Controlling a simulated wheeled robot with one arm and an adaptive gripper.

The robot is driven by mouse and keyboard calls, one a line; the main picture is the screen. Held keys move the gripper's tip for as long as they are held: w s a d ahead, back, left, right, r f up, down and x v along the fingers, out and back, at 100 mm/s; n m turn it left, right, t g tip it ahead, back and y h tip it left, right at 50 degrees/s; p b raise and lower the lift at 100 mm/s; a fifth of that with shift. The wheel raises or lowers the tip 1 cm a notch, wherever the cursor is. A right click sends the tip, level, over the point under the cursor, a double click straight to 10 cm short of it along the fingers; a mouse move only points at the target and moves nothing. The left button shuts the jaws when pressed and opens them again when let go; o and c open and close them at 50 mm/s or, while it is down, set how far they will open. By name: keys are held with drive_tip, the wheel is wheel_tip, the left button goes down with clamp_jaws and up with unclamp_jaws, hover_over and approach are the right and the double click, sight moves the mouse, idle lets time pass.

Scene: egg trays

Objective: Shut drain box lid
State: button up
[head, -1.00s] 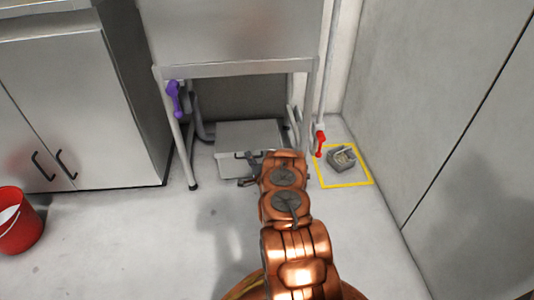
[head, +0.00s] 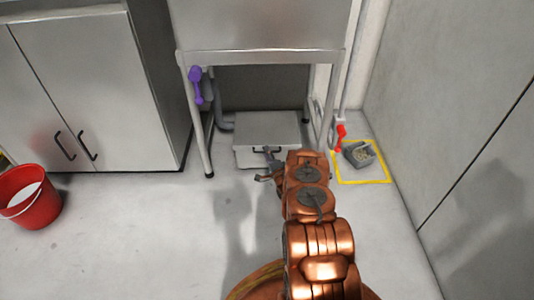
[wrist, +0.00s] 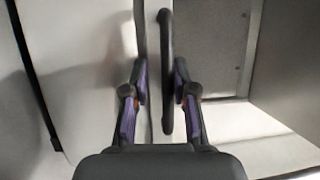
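The grey drain box (head: 252,158) sits on the floor under the steel sink. Its flat lid (head: 265,124) lies about level on top, with a dark handle (head: 268,150) at the front edge. I cannot tell whether the lid is fully down. My gripper (head: 267,164) is at the front of the box, partly hidden by my copper arm. In the wrist view, my gripper (wrist: 161,82) is open, with a finger on each side of a dark bar handle (wrist: 166,45). The bar lies nearer the right finger, and I see a gap at the left finger.
Sink legs (head: 199,140) flank the box. A purple valve handle (head: 196,85) and a red one (head: 339,137) hang on either side. A grey container (head: 359,154) stands in a yellow floor square (head: 388,181). A red bucket (head: 35,208) stands left. Floor in front is clear.

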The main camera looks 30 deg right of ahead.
drive_tip(key=shift+s, duration=0.1)
idle(0.3)
drive_tip(key=v, duration=1.1)
drive_tip(key=shift+s, duration=0.35)
drive_tip(key=shift+a+r, duration=0.1)
